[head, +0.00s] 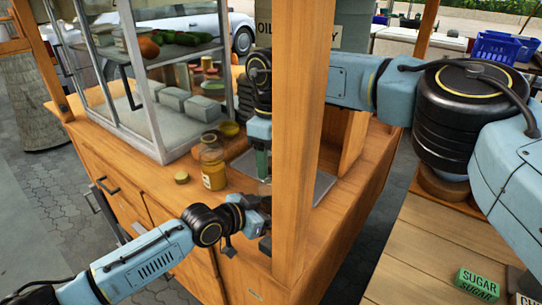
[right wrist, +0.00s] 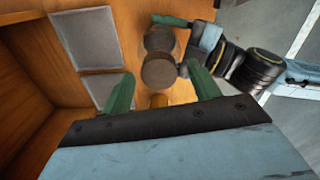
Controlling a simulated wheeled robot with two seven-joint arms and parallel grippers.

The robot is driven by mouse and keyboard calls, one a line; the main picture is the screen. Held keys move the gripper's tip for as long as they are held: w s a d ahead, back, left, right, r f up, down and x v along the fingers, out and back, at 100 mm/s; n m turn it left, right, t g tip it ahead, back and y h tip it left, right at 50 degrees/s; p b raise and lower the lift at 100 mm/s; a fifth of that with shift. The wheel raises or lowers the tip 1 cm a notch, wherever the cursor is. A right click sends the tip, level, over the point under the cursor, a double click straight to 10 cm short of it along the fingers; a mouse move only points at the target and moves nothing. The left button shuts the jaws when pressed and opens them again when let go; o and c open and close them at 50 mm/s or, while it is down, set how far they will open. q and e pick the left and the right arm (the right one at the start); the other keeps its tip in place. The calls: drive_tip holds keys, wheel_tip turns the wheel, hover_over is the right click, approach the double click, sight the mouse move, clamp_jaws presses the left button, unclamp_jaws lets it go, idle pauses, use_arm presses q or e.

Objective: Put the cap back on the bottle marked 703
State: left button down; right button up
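A glass bottle with yellow contents (head: 213,168) stands upright on the wooden counter in the head view; its marking is too small to read. A small round gold cap (head: 181,177) lies on the counter to its left. My right gripper (head: 262,165) points down, right of the bottle and beside the post. In the right wrist view its two green fingers (right wrist: 160,88) are apart, with nothing held between them. My left gripper is mostly hidden behind the post in the head view. In the right wrist view its fingers (right wrist: 178,45) are apart, near two round brown-topped objects (right wrist: 159,70).
A wooden post (head: 300,130) stands in front of both grippers. A glass cabinet (head: 150,90) is behind the cap, with jars further back. Grey plates (right wrist: 88,40) are set in the counter. A green sugar box (head: 478,284) is on the lower right table.

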drive_tip(key=shift+r, duration=2.25)
drive_tip(key=shift+c, duration=0.3)
